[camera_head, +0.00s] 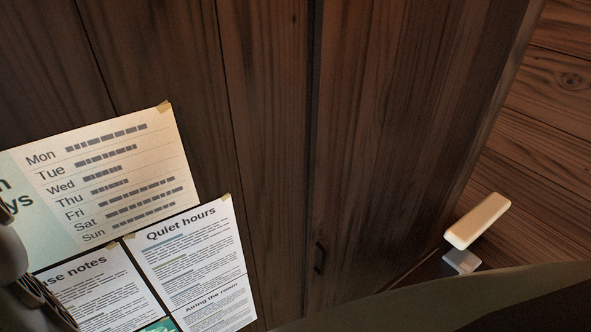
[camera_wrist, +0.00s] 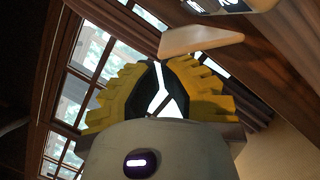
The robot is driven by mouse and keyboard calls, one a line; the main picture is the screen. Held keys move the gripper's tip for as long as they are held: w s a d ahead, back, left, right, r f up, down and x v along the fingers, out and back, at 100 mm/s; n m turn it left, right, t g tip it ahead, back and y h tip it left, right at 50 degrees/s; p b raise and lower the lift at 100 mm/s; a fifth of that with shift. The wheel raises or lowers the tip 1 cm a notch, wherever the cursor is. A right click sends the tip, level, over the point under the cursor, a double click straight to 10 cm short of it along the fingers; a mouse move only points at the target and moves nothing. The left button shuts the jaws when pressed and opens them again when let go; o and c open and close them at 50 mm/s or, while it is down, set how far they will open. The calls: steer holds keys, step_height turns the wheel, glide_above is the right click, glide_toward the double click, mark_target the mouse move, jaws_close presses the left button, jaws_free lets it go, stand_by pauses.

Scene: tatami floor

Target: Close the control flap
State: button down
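A pale, thick slab (camera_head: 477,221), which looks like the control flap, stands out at a slant at the lower right of the head view. My gripper (camera_wrist: 165,66) has yellow ridged fingers with dark inner pads. Light shows between them, and I see nothing held. How far apart the tips are is unclear. The gripper is not clearly visible in the head view.
A dark wooden panel wall (camera_head: 275,110) with a small dark handle (camera_head: 320,258) fills much of the head view. Taped paper notices (camera_head: 192,243) hang at lower left. Lighter wooden boards (camera_head: 550,120) lie at right. Windows (camera_wrist: 92,48) and dark beams show in the wrist view.

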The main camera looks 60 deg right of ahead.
steer(key=shift+w+d+r+m+h+p, duration=0.15)
steer(key=shift+r+m+p, duration=0.2)
steer(key=shift+m, duration=0.2)
steer(key=shift+w+r+m+h+p, duration=0.1)
steer(key=shift+r+m+h+p, duration=0.1)
steer(key=shift+m+p, duration=0.3)
steer(key=shift+r+m+p, duration=0.45)
steer(key=shift+m+p, duration=0.1)
steer(key=shift+m, duration=0.4)
steer(key=shift+w+d+r+m+h+p, duration=0.1)
steer(key=shift+w+r+m+h+p, duration=0.2)
steer(key=shift+m, duration=0.6)
steer(key=shift+w+d+r+m+h+p, duration=0.15)
steer(key=shift+w+r+m+h+p, duration=0.2)
steer(key=shift+m, duration=0.55)
steer(key=shift+w+d+r+m+h+p, duration=0.15)
steer(key=shift+r+m+p, duration=0.25)
steer(key=shift+m, duration=0.5)
stand_by(0.7)
steer(key=shift+a, duration=0.15)
stand_by(1.4)
